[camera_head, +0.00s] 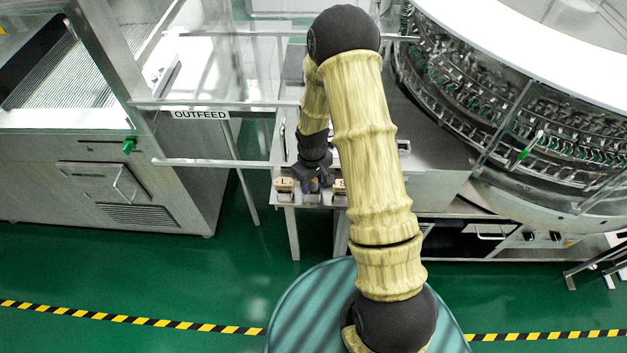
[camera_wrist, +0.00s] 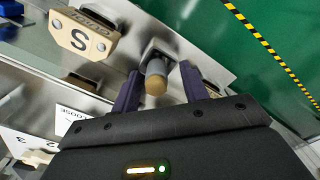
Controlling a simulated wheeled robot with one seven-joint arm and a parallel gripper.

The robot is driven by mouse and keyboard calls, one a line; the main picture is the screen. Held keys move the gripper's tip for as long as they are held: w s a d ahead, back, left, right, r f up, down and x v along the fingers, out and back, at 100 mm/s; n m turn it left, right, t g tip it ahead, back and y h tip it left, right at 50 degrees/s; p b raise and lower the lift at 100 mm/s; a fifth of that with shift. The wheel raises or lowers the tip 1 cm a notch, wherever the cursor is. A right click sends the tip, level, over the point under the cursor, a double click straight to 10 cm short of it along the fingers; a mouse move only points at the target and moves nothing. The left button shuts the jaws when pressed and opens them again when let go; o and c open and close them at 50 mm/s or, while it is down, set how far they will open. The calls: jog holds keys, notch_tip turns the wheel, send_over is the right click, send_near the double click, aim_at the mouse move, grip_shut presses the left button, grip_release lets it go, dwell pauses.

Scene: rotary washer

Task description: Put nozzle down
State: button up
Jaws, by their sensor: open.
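The nozzle (camera_wrist: 156,82), a grey cylinder with a tan rounded end, shows in the wrist view at a square metal opening in the metal shelf (camera_wrist: 128,58). I cannot tell how deep it sits there. My gripper (camera_wrist: 160,72) is open, with one dark purple finger on each side of the nozzle. Gaps show between the fingers and the nozzle. In the head view my gripper (camera_head: 315,183) is low over the shelf's front edge, between the L block and the S block. The nozzle cannot be made out in that view.
A tan block marked S (camera_wrist: 82,38) lies beside the nozzle; a block marked L (camera_head: 284,184) is on the other side. White labels (camera_wrist: 67,123) lie on the shelf. Outfeed rails (camera_head: 215,163) run left, and the rotary washer (camera_head: 500,120) stands right. Green floor is open in front.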

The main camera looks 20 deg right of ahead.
jog(key=shift+r, duration=0.1)
notch_tip(320, 180, up, 12)
jog(key=b, duration=0.1)
jog(key=shift+b, duration=0.4)
jog(key=shift+d, duration=0.1)
dwell(0.4)
jog(key=s+r+m+t, duration=0.1)
jog(key=s+r+m, duration=0.1)
jog(key=s+r, duration=0.2)
jog(key=s+r+m+t, duration=0.1)
jog(key=s+r+m, duration=0.2)
jog(key=s, duration=0.7)
jog(key=shift+s+r+t, duration=0.15)
jog(key=shift+r+t, duration=0.15)
jog(key=shift+r, duration=0.6)
jog(key=shift+d, duration=0.1)
jog(key=shift+c, duration=0.2)
